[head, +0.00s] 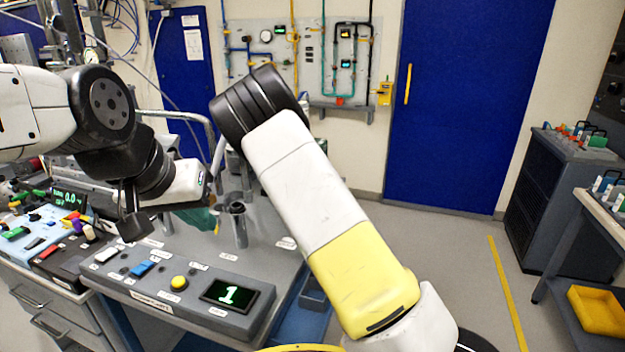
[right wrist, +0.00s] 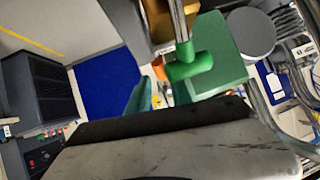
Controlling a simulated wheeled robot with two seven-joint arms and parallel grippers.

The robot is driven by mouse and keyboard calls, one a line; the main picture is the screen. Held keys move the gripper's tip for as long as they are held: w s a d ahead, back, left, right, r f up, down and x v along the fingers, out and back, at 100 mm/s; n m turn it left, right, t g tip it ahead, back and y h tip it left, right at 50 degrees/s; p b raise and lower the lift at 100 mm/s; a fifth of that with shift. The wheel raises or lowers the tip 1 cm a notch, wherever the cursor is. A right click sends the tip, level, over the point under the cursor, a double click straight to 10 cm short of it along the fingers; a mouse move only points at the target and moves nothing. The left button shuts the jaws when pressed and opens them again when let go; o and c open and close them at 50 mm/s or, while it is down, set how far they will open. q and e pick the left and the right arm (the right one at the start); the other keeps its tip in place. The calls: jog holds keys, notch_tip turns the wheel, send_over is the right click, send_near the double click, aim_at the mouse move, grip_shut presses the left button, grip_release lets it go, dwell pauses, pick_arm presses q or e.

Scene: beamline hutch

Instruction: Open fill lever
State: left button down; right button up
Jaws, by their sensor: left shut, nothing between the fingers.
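In the right wrist view a green T-shaped handle (right wrist: 190,66) sits on a metal rod; I take it as the fill lever. My right gripper (right wrist: 168,82) has its green fingers apart, one on each side of the handle. The handle is close to the right-hand finger, and a gap shows on the left; I cannot tell if they touch. In the head view the right gripper is a small green patch (head: 200,218) above the bench, and the lever cannot be made out there. My left gripper (head: 135,226) is shut and empty, hanging over the control panel.
The grey bench panel (head: 217,272) carries a blue switch (head: 142,268), a yellow button (head: 179,283) and a display (head: 230,294) reading 1. A metal post (head: 238,228) stands behind it. A blue door (head: 470,100) is at the back. Open floor lies to the right.

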jog(key=v, duration=0.5)
jog(key=shift+s+r, duration=0.2)
jog(key=shift+s, duration=0.15)
grip_shut()
jog(key=shift+s+d+g, duration=0.35)
jog(key=shift+d+g, duration=0.45)
